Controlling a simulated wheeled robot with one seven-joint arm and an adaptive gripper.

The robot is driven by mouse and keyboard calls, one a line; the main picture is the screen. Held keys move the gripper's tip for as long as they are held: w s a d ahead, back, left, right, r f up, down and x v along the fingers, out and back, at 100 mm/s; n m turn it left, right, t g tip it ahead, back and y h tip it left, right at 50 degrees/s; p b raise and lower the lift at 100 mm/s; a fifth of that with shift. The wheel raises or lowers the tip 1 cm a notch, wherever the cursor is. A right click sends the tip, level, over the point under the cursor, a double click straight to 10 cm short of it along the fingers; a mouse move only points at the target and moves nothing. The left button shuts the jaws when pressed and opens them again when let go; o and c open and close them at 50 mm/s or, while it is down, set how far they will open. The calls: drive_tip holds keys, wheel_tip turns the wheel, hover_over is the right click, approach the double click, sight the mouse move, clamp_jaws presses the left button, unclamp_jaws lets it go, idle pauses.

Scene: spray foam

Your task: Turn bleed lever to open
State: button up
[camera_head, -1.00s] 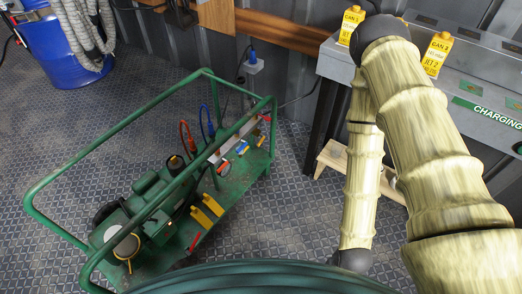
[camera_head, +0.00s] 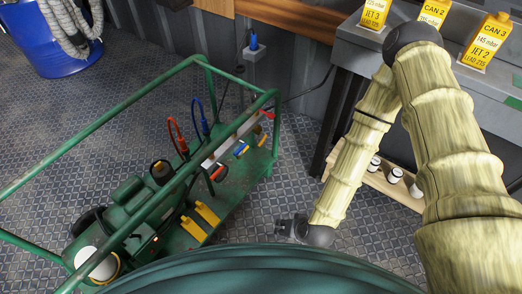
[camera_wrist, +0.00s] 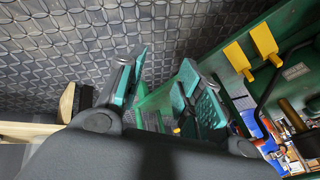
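The green pump cart (camera_head: 228,196) carries several coloured handles. Two yellow levers (camera_head: 206,214) lie at its right edge, and they also show in the wrist view (camera_wrist: 264,42). A red-tipped handle (camera_head: 217,173), a blue handle (camera_head: 241,149) and a red handle (camera_head: 268,115) sit along the pale manifold bar (camera_head: 226,145). No label readable here tells which is the bleed lever. My gripper (camera_head: 285,228) is just right of the cart, low over the floor. In the wrist view its green-padded fingers (camera_wrist: 163,68) are spread apart with nothing between them.
Green tube rails (camera_head: 110,138) frame the cart. A grey bench with yellow cans (camera_head: 484,42) stands at the right, above a low wooden shelf (camera_head: 385,182) with white cylinders. A blue drum (camera_head: 68,50) is back left. Patterned floor (camera_head: 290,160) is clear between cart and shelf.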

drive_tip(key=w+a+f+m+t+y+b, duration=0.1)
drive_tip(key=w+a+t+b, duration=0.25)
drive_tip(key=w, duration=0.35)
drive_tip(key=w+a+f+m+t+b, duration=0.1)
drive_tip(key=w+a+f+t+b, duration=0.1)
drive_tip(key=w+a+b, duration=0.35)
drive_tip(key=m+t+h+b, duration=0.1)
drive_tip(key=m+t+b, duration=0.3)
drive_tip(key=t+b, duration=0.1)
approach(261, 142)
drive_tip(key=shift+f+b+x, duration=0.2)
drive_tip(key=shift+b+x, duration=1.1)
drive_tip(key=shift+x, duration=1.3)
drive_tip(key=shift+f+b+x, duration=0.2)
drive_tip(key=shift+b+x, duration=1.05)
drive_tip(key=shift+x, duration=1.3)
drive_tip(key=shift+s, duration=0.1)
drive_tip(key=shift+c, duration=0.3)
drive_tip(key=c, duration=0.7)
drive_tip(key=shift+d, duration=0.15)
clamp_jaws()
